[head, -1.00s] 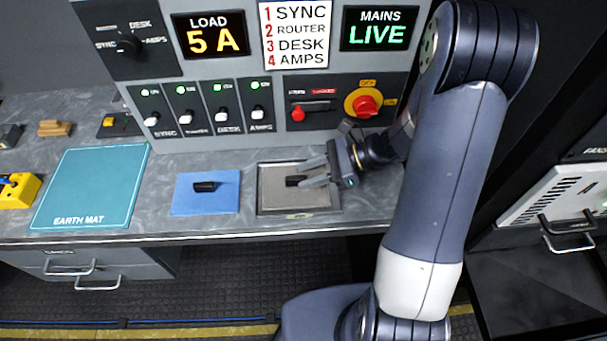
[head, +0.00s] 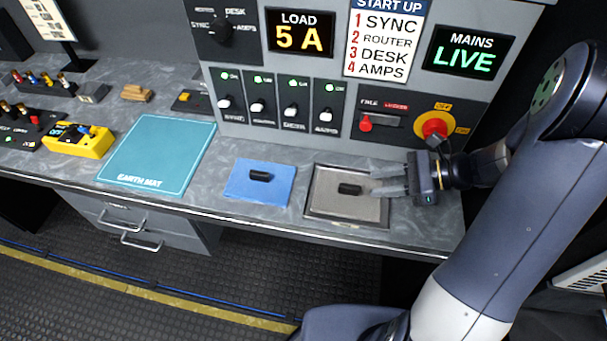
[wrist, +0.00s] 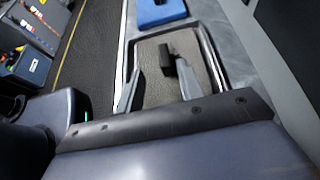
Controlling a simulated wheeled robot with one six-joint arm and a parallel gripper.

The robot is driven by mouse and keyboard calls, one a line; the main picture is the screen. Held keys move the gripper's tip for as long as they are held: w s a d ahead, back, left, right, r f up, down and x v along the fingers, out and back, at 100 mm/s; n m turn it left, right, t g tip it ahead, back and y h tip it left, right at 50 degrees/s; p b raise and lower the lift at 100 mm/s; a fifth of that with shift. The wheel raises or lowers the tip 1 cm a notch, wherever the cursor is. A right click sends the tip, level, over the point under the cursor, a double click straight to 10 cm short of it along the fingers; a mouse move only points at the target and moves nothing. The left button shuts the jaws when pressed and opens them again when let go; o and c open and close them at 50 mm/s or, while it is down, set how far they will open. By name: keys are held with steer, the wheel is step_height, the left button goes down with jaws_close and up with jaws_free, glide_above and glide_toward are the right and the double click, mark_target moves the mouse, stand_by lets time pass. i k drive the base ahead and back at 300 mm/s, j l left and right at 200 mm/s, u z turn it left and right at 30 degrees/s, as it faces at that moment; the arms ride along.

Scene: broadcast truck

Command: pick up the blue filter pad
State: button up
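The blue filter pad (head: 250,183) lies flat on the grey bench, with a black grip on its top. It also shows at the top edge of the wrist view (wrist: 160,12), partly cut off. My gripper (head: 388,183) is open and empty, above the right part of a grey pad in a dark frame (head: 320,208), to the right of the blue pad. In the wrist view the open fingers (wrist: 156,92) stand apart either side of that grey pad's black grip. They do not appear to touch it.
A teal earth mat (head: 160,155) lies left of the blue pad. A yellow meter (head: 78,141) stands farther left. The control panel with switches and a red knob (head: 434,125) rises behind the pads. The bench's front edge runs close before them.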

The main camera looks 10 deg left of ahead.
mark_target(252, 181)
steer(key=u, duration=1.2)
steer(key=i+j+u, duration=0.15)
steer(key=j, duration=0.25)
steer(key=i+j+u, duration=0.15)
steer(key=i+j, duration=0.2)
